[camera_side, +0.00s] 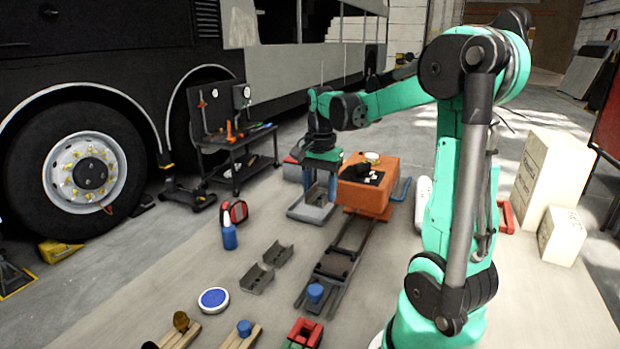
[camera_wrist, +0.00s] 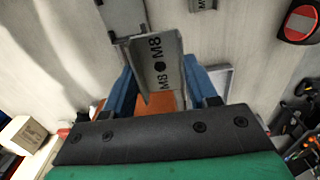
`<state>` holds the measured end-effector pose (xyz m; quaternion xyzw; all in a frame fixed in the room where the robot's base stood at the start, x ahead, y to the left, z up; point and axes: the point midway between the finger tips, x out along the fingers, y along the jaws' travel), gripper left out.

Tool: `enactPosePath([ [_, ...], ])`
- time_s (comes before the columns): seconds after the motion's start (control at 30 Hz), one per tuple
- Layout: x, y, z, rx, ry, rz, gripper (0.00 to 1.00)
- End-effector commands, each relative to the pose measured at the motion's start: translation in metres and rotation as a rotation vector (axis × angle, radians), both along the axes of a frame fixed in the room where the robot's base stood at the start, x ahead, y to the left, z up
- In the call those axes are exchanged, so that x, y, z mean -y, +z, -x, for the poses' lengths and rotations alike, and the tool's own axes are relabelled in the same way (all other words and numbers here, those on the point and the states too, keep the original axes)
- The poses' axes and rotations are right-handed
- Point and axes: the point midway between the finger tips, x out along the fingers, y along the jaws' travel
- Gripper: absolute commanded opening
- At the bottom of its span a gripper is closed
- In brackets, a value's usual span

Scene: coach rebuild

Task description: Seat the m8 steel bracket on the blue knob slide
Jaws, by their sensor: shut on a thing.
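The M8 steel bracket (camera_wrist: 163,70) is a grey channel piece with "M8" printed twice around a dark hole. In the wrist view it sits between the blue fingers of my gripper (camera_wrist: 162,92), which is shut on it. In the side view my gripper (camera_side: 321,186) points down above a grey tray-like block (camera_side: 311,212), left of an orange box. The held bracket is hard to make out there. The slide with the blue knob (camera_side: 315,292) is on a dark rail (camera_side: 346,245) nearer the camera, apart from my gripper.
Two grey channel brackets (camera_side: 278,253) (camera_side: 257,279) lie left of the rail. The orange box (camera_side: 366,185) stands right of my gripper with small items on top. A blue bottle (camera_side: 229,233), a blue-topped disc (camera_side: 213,299) and a red block (camera_side: 304,333) are also on the floor.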

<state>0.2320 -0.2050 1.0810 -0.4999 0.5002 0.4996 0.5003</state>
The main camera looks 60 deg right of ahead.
Motion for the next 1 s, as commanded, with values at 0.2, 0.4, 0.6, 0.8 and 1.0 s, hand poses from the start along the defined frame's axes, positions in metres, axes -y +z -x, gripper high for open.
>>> enactPosePath([
  [0.2,-0.028,-0.035,0.043,0.0,-0.001,0.0,0.0],
  [0.4,-0.036,-0.05,0.053,0.0,0.0,0.0,0.0],
  [0.6,-0.036,-0.068,0.053,0.0,0.0,0.001,0.0],
  [0.8,-0.035,-0.085,0.052,0.001,0.0,0.001,0.0],
  [1.0,-0.036,-0.091,0.053,0.001,0.0,0.002,0.0],
])
